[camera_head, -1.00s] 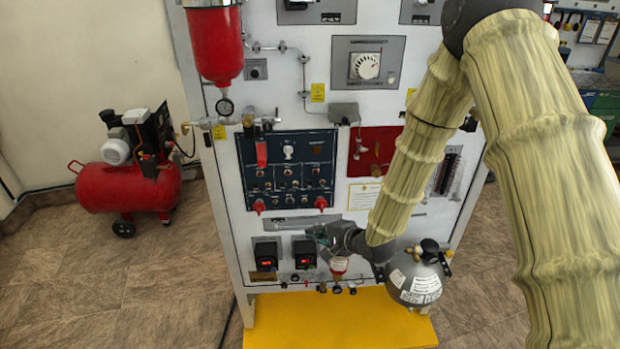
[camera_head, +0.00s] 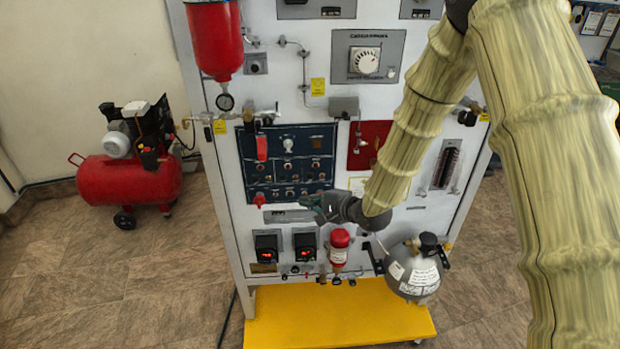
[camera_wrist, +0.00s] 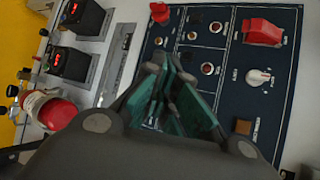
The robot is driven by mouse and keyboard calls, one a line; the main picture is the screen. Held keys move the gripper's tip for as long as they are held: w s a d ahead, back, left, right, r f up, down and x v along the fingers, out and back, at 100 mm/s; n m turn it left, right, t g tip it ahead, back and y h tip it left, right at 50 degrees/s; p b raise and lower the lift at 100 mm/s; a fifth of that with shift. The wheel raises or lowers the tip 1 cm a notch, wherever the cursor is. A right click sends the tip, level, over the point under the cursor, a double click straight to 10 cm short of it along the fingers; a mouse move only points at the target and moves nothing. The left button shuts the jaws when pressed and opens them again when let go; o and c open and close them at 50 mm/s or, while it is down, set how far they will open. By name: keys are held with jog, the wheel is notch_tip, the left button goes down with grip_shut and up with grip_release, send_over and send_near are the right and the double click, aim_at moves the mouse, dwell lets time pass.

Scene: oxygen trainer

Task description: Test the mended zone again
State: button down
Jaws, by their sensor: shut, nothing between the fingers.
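The dark blue panel (camera_head: 291,169) is on the front of the white trainer cabinet. In the wrist view the panel (camera_wrist: 218,47) carries a white selector knob (camera_wrist: 258,77), a large red handle (camera_wrist: 262,32), a red knob (camera_wrist: 160,12) and several small buttons. My gripper (camera_head: 312,204) is at the panel's lower right edge, its green fingers closed with nothing held. In the wrist view my gripper (camera_wrist: 168,68) points toward the panel and covers part of its lower area. I cannot tell whether the fingertips touch it.
Two controllers with red displays (camera_head: 267,249) (camera_head: 304,246) sit below the panel. A red-capped cylinder (camera_head: 339,244) and a grey round tank (camera_head: 414,273) are lower right. A yellow base (camera_head: 340,317) juts out at the floor. A red compressor (camera_head: 130,178) stands left.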

aim_at(310, 176)
jog(key=w, duration=0.7)
jog(key=shift+w, duration=0.25)
jog(key=shift+w, duration=0.2)
dwell(1.3)
jog(key=shift+w, duration=0.2)
jog(key=shift+w+p, duration=0.35)
jog(key=shift+w, duration=0.05)
dwell(0.8)
jog(key=shift+s, duration=0.85)
